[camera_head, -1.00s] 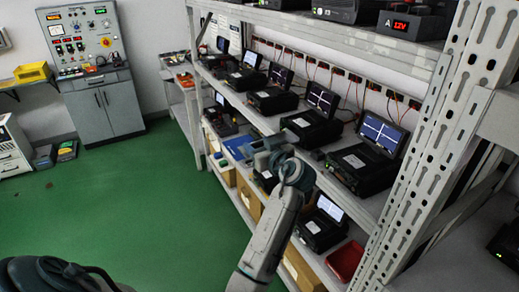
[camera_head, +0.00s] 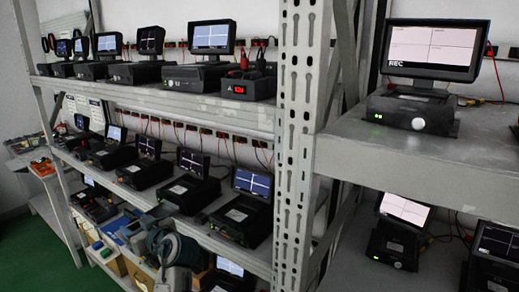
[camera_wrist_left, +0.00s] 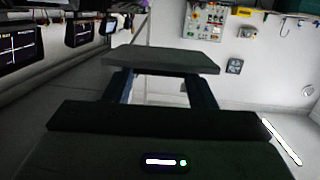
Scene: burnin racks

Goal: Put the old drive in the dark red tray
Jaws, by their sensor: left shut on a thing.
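My left gripper (camera_head: 152,238) is low in the head view, in front of the lower shelves of the left rack. In the left wrist view, it is shut on a flat dark grey slab, which I take to be the old drive (camera_wrist_left: 160,60), held between its two fingers. The drive is too small to make out clearly in the head view. The dark red tray is out of view now. My right gripper is not in view.
The left rack (camera_head: 190,105) holds several black test units with screens on its shelves. A perforated grey post (camera_head: 298,130) separates it from the right rack (camera_head: 400,155), which carries more units. Green floor (camera_head: 35,265) is free at the lower left.

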